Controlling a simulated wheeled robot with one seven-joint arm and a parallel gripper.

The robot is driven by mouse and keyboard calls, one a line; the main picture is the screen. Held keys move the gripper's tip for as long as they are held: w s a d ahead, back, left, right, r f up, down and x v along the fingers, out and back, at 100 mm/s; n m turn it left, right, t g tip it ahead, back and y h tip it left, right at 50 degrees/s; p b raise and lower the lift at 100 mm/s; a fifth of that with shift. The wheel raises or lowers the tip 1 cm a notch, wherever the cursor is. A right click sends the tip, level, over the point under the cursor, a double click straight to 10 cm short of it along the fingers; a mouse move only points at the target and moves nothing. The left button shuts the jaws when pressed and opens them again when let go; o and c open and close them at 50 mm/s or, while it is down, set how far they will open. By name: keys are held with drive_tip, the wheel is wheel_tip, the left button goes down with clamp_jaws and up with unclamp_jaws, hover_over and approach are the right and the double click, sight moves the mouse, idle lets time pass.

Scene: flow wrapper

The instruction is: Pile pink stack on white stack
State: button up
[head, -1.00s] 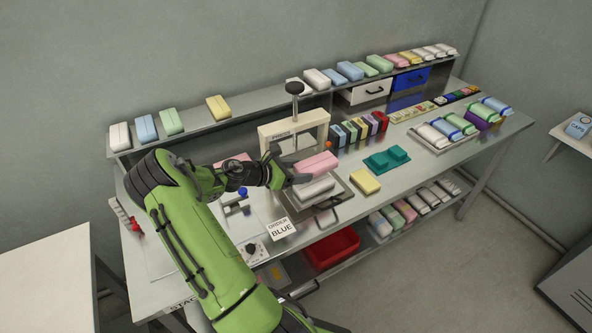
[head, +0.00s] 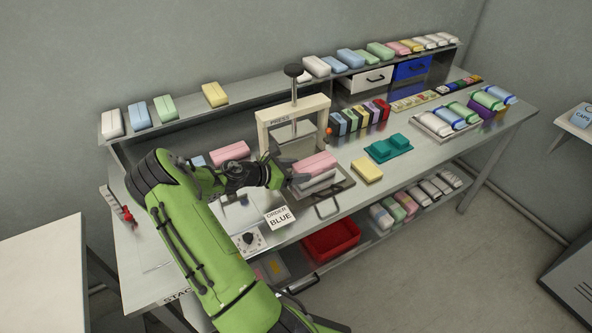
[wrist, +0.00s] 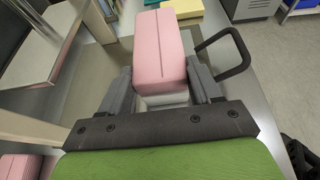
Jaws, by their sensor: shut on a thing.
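The pink stack (head: 315,163) sits directly above the white stack (head: 318,182) in front of the press, seemingly touching it. In the wrist view the pink stack (wrist: 162,50) lies between my two fingers, with a strip of the white stack (wrist: 165,100) showing below its near end. My gripper (head: 287,179) is shut on the pink stack, a finger on each side. It also shows in the wrist view (wrist: 162,88). The far part of the white stack is hidden under the pink one.
The stacks are on a metal tray (head: 346,184) with a black handle (wrist: 225,52). The cream press (head: 263,132) stands just behind. A yellow stack (head: 367,170) and a teal fixture (head: 388,148) are to the right. Another pink stack (head: 230,151) lies left of the press.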

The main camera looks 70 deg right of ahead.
drive_tip(key=shift+f, duration=0.2)
drive_tip(key=o, duration=1.1)
drive_tip(key=p+v, duration=0.2)
drive_tip(key=v, duration=1.3)
drive_tip(key=shift+w+a+r+p, duration=0.2)
drive_tip(key=shift+w+p, duration=0.05)
drive_tip(key=shift+p, duration=0.1)
